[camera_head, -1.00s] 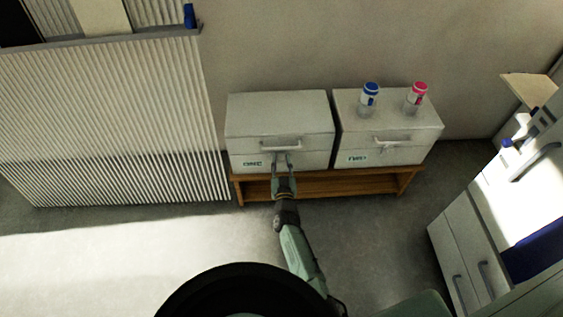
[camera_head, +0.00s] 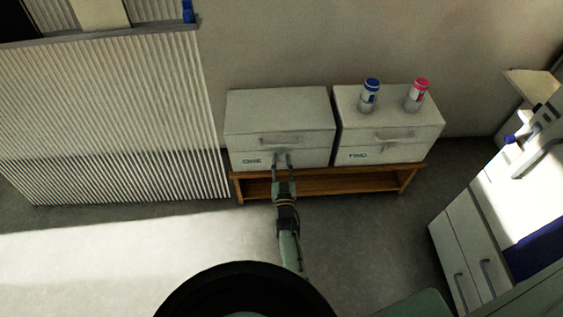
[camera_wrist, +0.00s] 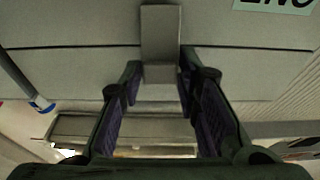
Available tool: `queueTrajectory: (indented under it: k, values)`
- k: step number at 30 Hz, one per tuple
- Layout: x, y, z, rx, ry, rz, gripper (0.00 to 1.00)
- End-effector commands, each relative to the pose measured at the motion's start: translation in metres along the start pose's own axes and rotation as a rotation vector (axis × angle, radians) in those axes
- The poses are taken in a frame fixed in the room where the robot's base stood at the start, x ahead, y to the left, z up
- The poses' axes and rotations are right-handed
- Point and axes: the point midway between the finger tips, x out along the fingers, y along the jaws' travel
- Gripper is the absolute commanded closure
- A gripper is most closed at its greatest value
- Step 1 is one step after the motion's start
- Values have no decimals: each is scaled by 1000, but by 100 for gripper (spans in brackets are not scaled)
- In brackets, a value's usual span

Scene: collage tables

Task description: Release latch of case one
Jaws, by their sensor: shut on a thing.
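Case one (camera_head: 280,108) is a light grey box with a closed lid, a front handle (camera_head: 281,140) and a green "ONE" label (camera_head: 252,161). The label shows upside down in the wrist view (camera_wrist: 275,3). My gripper (camera_head: 282,158) is at the front of the case, below the handle. In the wrist view, my gripper (camera_wrist: 160,72) has its fingertips on both sides of the grey latch (camera_wrist: 161,32) and is shut on its end. The latch lies across the lid seam. Its exact contact with the fingers is partly hidden.
A ribbed panel (camera_head: 110,120) is left. Drawers (camera_head: 460,250) stand right; the floor between is clear.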

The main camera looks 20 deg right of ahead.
Motion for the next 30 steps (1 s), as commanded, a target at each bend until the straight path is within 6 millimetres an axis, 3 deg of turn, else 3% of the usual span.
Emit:
queueTrajectory:
  k: [15,16,22,30]
  values:
    - [-6,2,5,2,52,3,98]
    - [-6,2,5,2,51,3,70]
    - [-6,1,5,2,51,2,57]
    - [-6,0,4,2,52,0,57]
